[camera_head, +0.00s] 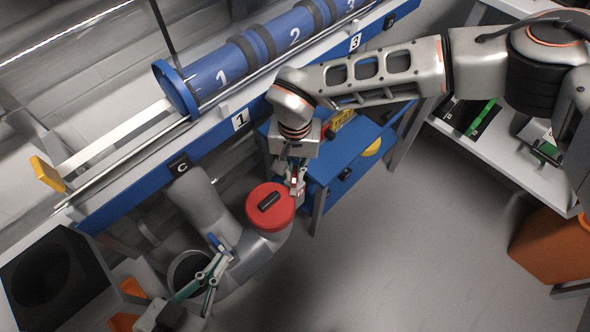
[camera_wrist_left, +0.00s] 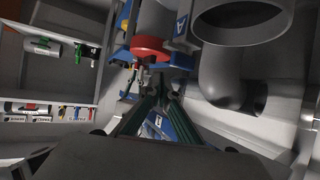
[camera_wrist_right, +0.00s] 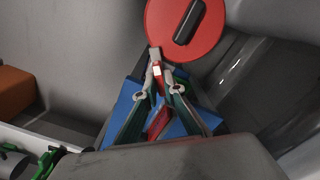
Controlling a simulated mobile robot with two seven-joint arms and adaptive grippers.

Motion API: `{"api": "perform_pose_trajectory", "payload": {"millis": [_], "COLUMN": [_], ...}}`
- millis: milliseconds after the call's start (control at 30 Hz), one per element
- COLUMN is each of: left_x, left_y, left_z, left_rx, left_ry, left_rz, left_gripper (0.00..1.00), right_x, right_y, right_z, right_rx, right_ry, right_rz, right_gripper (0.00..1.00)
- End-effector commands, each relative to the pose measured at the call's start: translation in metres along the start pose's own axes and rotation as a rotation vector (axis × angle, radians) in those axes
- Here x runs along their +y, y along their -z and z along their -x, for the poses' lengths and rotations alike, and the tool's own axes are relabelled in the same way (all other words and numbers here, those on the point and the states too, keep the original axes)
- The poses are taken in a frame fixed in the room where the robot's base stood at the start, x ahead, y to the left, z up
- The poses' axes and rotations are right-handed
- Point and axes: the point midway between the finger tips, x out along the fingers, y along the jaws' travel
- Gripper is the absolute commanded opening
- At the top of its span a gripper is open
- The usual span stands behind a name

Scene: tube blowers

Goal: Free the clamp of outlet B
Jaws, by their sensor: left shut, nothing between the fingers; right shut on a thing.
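A red round cap (camera_head: 270,207) with a black handle closes the end of a grey pipe; it also shows in the right wrist view (camera_wrist_right: 186,25) and the left wrist view (camera_wrist_left: 150,48). Its outlet letter is not readable. At the cap's edge is a small metal-and-red clamp (camera_wrist_right: 155,62). My right gripper (camera_head: 296,178) is shut on the clamp's lever beside the cap, its fingertips partly hiding it. My left gripper (camera_head: 227,257) is shut and empty, over the pipe to the lower left of the cap. A blue plate marked A (camera_wrist_left: 181,24) sits by an open pipe.
The open pipe end (camera_head: 188,268) lies beside my left gripper. Clear floor (camera_head: 420,230) lies to the right.

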Motion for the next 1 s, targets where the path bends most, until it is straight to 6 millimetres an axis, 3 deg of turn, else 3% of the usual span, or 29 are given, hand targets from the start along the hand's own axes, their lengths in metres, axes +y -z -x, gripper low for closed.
{"api": "perform_pose_trajectory", "payload": {"millis": [367, 1000], "left_x": [0.001, -0.001], "left_y": [-0.013, -0.004], "left_z": [0.003, 0.000], "left_rx": [-0.029, -0.009], "left_ry": [-0.001, 0.000], "left_rz": [-0.009, -0.009], "left_gripper": [0.00, 0.00], "right_x": [-0.001, 0.001], "right_y": [-0.001, -0.003], "right_z": [-0.001, -0.003], "right_rx": [-0.002, -0.007], "right_ry": [0.000, 0.000], "right_rz": [0.358, 0.839], "right_gripper": [0.00, 0.00]}}
